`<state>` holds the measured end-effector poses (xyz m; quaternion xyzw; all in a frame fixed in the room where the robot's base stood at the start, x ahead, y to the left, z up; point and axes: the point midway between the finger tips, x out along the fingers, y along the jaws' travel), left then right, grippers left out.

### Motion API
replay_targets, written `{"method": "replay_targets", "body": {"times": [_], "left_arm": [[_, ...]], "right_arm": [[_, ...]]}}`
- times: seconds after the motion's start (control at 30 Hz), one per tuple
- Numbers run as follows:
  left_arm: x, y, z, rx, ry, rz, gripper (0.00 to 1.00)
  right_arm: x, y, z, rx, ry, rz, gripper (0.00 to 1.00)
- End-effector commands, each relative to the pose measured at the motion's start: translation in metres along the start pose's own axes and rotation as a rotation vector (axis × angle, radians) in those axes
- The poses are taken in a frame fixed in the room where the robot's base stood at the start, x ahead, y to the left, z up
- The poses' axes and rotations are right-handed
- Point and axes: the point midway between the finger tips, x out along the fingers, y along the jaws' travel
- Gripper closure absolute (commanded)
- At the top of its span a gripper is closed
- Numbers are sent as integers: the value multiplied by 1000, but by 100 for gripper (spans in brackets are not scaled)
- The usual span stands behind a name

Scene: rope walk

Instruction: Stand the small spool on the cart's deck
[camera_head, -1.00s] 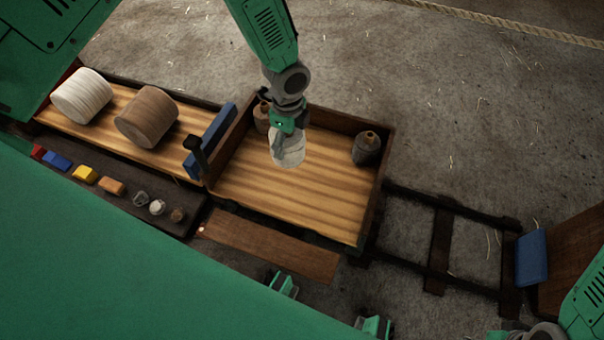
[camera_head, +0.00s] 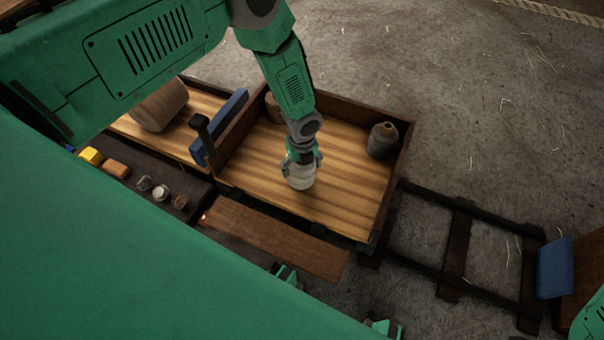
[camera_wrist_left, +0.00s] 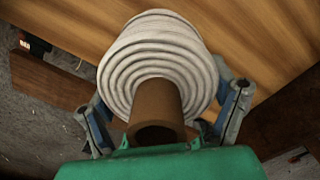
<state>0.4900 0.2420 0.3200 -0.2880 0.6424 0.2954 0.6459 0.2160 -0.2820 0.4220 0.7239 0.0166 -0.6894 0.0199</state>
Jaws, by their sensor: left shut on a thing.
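The small spool (camera_head: 301,183) is wound with pale rope. My left gripper (camera_head: 302,166) is shut on it from above, over the middle of the cart's deck (camera_head: 345,205). The deck is striped wood with raised brown walls. In the left wrist view the small spool (camera_wrist_left: 158,52) shows pale coils around a brown core that points at the camera, with a finger on each side. The spool looks roughly upright and low over the boards. I cannot tell whether its base touches them.
A dark spool (camera_head: 382,141) stands in the deck's right corner, and another (camera_head: 273,107) is partly hidden behind my left arm. Bare deck surrounds the held spool.

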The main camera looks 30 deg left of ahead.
Motion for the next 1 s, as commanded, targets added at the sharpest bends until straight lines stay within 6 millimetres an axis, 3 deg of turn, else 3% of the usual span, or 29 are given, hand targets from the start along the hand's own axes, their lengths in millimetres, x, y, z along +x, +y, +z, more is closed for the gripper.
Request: {"method": "replay_targets", "body": {"times": [0.17, 0.23, 0.27, 0.5, 0.53, 0.6, 0.87, 1.0], "left_arm": [[29, 0, -1, -1, 1, 2, 61], [30, 0, 0, -1, 0, 0, 61], [30, 0, 0, -1, 0, 0, 67], [30, 0, 0, -1, 1, 1, 67], [30, 0, 0, -1, 1, 1, 18], [30, 0, 0, -1, 1, 1, 0], [29, 0, 0, -1, 1, 1, 0], [15, 0, 0, -1, 1, 1, 0]], "right_arm": [[14, 0, 1, 0, 0, 0, 60], [15, 0, 1, 0, 0, 0, 60], [14, 0, 1, 0, 0, 0, 60], [13, 0, 0, 0, 0, 0, 60], [13, 0, 0, 0, 0, 0, 60], [13, 0, 0, 0, 0, 0, 60], [13, 0, 1, 0, 0, 0, 60], [6, 0, 0, 0, 0, 0, 60]]}}
